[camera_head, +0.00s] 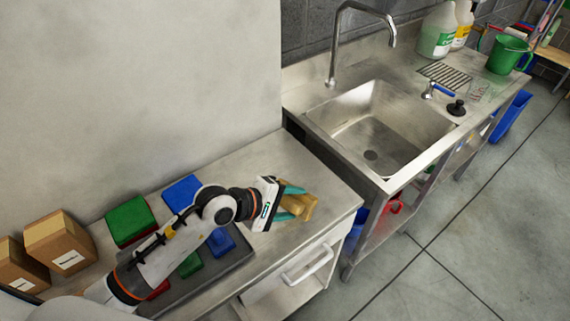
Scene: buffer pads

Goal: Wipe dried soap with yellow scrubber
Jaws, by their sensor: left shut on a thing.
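My left gripper (293,199), with teal fingers, is shut on a yellow scrubber (304,209). It holds the scrubber over the right end of the near metal counter (265,157). Whether the scrubber touches the counter I cannot tell. Part of the scrubber is hidden by the fingers. No dried soap can be made out with certainty; the metal looks cloudy in places. My right gripper is not in view.
Green (130,221) and blue (182,193) pads, a dark tray (233,259) with smaller pads, and cardboard boxes (60,241) lie left. A sink (350,118) with a tall faucet (334,45), jugs (437,30) and a green bucket (508,55) are right. Bare counter lies behind the gripper.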

